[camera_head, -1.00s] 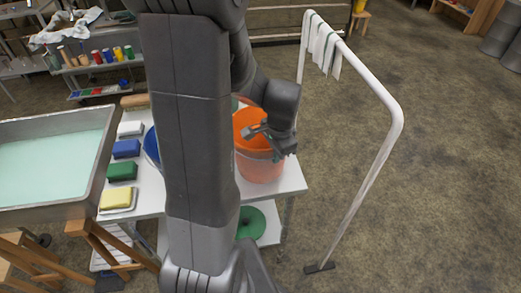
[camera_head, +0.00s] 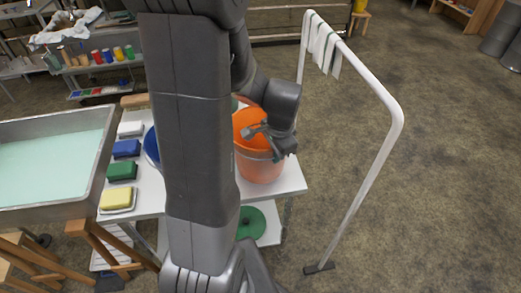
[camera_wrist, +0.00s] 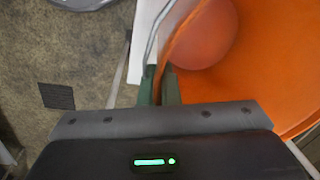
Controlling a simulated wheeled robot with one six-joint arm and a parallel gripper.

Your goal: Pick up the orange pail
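The orange pail (camera_head: 262,166) stands upright at the right end of the white table, partly hidden by my arm. My gripper (camera_head: 262,140) is at its near upper part. In the wrist view, the open inside of the pail (camera_wrist: 240,60) fills the right side, and a thin wire handle (camera_wrist: 163,28) runs down to the fingers. My gripper's two green fingers (camera_wrist: 160,88) are close together with the pail's edge between them. Whether they also hold the wire is hard to tell.
A blue pail (camera_head: 151,148) is left of it, mostly behind my arm. Sponges, one of them yellow (camera_head: 116,198), and a steel pan (camera_head: 98,165) lie further left. A white rail (camera_head: 385,150) with towels stands right of the table. Floor beyond is open.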

